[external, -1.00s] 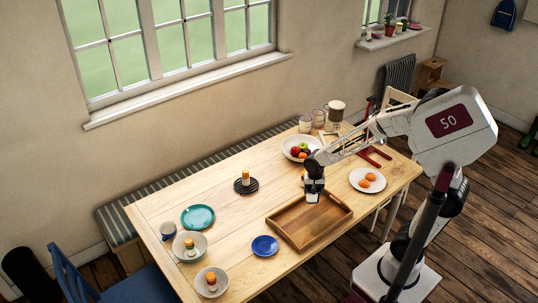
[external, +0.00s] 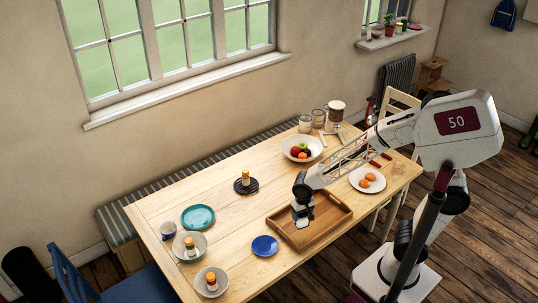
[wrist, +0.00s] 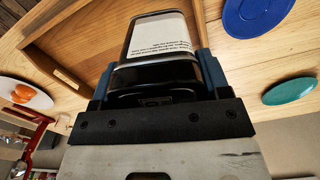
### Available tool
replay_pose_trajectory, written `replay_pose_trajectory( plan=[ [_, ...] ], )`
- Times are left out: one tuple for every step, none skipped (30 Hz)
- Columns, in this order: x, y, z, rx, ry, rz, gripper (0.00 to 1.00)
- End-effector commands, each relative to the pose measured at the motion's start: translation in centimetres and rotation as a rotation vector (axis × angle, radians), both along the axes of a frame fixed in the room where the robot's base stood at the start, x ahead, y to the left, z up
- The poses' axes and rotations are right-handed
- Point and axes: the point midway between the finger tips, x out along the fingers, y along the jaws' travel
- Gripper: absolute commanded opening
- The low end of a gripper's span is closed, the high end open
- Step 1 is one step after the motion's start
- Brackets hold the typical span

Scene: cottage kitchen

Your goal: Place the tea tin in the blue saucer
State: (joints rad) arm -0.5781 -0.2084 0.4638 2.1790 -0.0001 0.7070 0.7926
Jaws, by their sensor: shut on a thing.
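My gripper (external: 302,214) is shut on the tea tin (wrist: 158,45), a dark tin with a white printed label. In the wrist view the tin sits between the two blue-grey fingers of my gripper (wrist: 152,75). In the external view my gripper is over the left part of the wooden tray; the tin is small and hard to make out there. The blue saucer (external: 264,245) lies on the table just left of the tray, with nothing on it. It also shows at the top right of the wrist view (wrist: 258,14).
The wooden tray (external: 333,229) has raised walls. A teal plate (external: 198,217), bowls (external: 190,246) with orange-topped shakers, and a dark round mat (external: 246,187) stand left. A fruit bowl (external: 301,148) and a white plate (external: 367,180) stand behind and right. Bare table surrounds the saucer.

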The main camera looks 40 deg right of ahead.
Motion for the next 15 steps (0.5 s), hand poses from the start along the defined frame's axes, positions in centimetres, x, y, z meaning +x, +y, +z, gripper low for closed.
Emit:
replay_pose_trajectory(
  plan=[
    [-0.6, 0.8, 0.0, 0.000, 0.000, 0.024, 0.39],
    [-0.9, 1.1, 0.0, 0.000, 0.000, 0.037, 0.39],
    [-1.4, 1.7, 0.0, 0.000, 0.000, 0.056, 0.39],
    [-1.7, 2.0, 0.0, 0.000, 0.000, 0.069, 0.39],
    [-2.0, 2.4, 0.0, 0.000, 0.000, 0.083, 0.39],
    [-2.4, 2.9, 0.0, 0.000, 0.000, 0.100, 0.39],
    [-2.8, 3.2, 0.0, 0.000, 0.000, 0.112, 0.39],
    [-3.1, 3.6, 0.0, 0.000, 0.000, 0.123, 0.39],
    [-3.5, 4.0, 0.0, 0.000, 0.000, 0.138, 0.39],
    [-3.7, 4.2, 0.0, 0.000, 0.000, 0.148, 0.39],
    [-4.0, 4.5, 0.0, 0.000, 0.000, 0.158, 0.39],
    [-4.3, 4.8, 0.0, 0.000, 0.000, 0.171, 0.39],
    [-4.5, 5.1, 0.0, 0.000, 0.000, 0.181, 0.39],
    [-4.7, 5.3, 0.0, 0.000, 0.000, 0.188, 0.39],
    [-5.0, 5.5, 0.0, 0.000, 0.000, 0.199, 0.39]
  ],
)
